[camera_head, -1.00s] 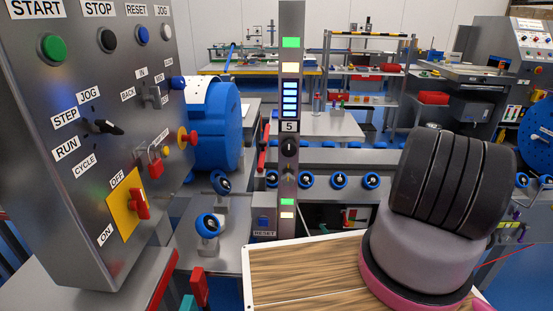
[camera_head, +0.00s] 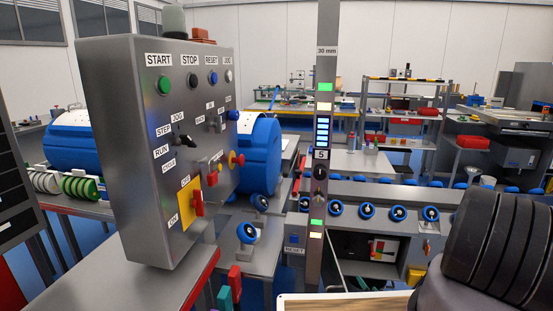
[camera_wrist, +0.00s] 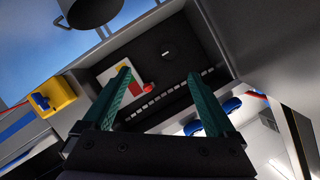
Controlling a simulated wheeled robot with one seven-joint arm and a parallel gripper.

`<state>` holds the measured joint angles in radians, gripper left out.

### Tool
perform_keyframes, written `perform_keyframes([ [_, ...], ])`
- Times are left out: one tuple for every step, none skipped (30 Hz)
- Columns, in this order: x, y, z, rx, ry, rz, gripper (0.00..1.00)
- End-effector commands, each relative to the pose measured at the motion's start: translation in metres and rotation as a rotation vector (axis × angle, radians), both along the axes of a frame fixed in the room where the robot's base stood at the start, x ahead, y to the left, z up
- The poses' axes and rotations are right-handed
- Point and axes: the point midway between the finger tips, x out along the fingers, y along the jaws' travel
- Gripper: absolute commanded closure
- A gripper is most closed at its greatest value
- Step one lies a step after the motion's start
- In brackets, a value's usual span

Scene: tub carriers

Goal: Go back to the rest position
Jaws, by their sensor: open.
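My gripper (camera_wrist: 160,73) shows in the wrist view, its two green fingers spread apart with nothing between them. Beyond the fingers is a dark recess (camera_wrist: 178,60) holding a light panel (camera_wrist: 112,75) with red and yellow parts. I see no contact between the fingers and anything there. I cannot make out my gripper in the head view.
A control panel (camera_head: 150,200) with buttons and switches stands close on the left. An upright post (camera_head: 325,120) with lit marks rises near the middle. A row of blue rollers (camera_head: 367,211) runs behind it. A yellow box (camera_wrist: 53,95) is left of my fingers.

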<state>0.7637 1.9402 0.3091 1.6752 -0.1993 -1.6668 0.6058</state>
Motion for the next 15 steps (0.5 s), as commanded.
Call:
perform_keyframes([
  [0.001, -0.001, 0.001, -0.002, 0.0, 0.001, 0.08],
  [0.004, -0.003, 0.004, -0.005, 0.002, 0.004, 0.08],
  [0.007, -0.005, 0.005, -0.008, 0.007, 0.007, 0.08],
  [0.008, -0.006, 0.007, -0.01, 0.009, 0.009, 0.08],
  [0.01, -0.007, 0.008, -0.013, 0.013, 0.012, 0.08],
  [0.013, -0.009, 0.011, -0.017, 0.017, 0.016, 0.08],
  [0.015, -0.011, 0.012, -0.019, 0.021, 0.018, 0.08],
  [0.017, -0.012, 0.014, -0.022, 0.023, 0.02, 0.08],
  [0.02, -0.015, 0.017, -0.027, 0.028, 0.024, 0.08],
  [0.023, -0.016, 0.019, -0.03, 0.031, 0.027, 0.08],
  [0.025, -0.018, 0.021, -0.034, 0.036, 0.031, 0.08],
  [0.029, -0.021, 0.025, -0.039, 0.041, 0.034, 0.08],
  [0.032, -0.023, 0.027, -0.042, 0.047, 0.037, 0.08],
  [0.035, -0.025, 0.031, -0.047, 0.051, 0.041, 0.08],
  [0.04, -0.029, 0.035, -0.054, 0.059, 0.046, 0.08],
])
